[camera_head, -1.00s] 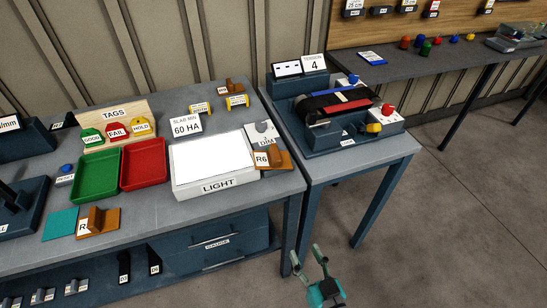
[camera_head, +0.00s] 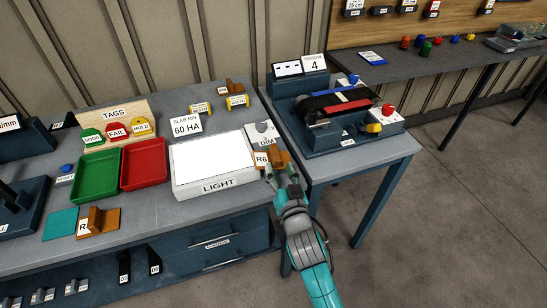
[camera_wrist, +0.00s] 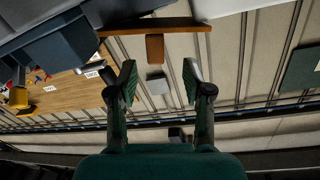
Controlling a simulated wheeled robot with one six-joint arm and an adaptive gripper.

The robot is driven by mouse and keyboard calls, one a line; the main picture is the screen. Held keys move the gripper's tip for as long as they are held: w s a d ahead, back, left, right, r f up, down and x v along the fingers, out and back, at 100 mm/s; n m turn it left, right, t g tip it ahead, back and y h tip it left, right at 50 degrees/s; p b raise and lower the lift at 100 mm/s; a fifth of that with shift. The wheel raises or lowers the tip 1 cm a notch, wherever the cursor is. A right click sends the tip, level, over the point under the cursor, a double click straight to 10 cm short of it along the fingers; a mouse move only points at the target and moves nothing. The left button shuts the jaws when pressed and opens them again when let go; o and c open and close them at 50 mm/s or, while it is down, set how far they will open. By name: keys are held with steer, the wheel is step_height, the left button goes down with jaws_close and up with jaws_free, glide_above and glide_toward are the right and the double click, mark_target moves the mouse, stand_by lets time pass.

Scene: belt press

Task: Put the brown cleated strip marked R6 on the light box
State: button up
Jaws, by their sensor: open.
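The brown cleated strip marked R6 (camera_head: 283,159) lies at the right end of the grey bench, just right of the light box (camera_head: 231,186). The light box has a bright, bare white top. My gripper (camera_head: 281,173) is at the strip's near side, its fingers open and partly hiding the strip's front. In the wrist view, which looks upside down, the open fingers (camera_wrist: 159,84) frame the strip's upright cleat (camera_wrist: 155,47). The cleat seems a little beyond the fingertips, and I see no contact.
Red (camera_head: 145,172) and green (camera_head: 97,176) trays lie left of the light box. Another brown cleated strip (camera_head: 97,221) lies at the front left. The belt press (camera_head: 338,112) is on the table to the right.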

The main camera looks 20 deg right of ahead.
mark_target(273, 144)
steer(key=shift+w+d+r, duration=0.1)
steer(key=shift+w+d, duration=0.1)
steer(key=shift+w, duration=1)
steer(key=shift+w+d, duration=0.25)
steer(key=shift+w, duration=0.95)
steer(key=shift+w+d+r, duration=0.1)
steer(key=shift+w+d, duration=0.1)
steer(key=shift+w, duration=1)
jaws_close()
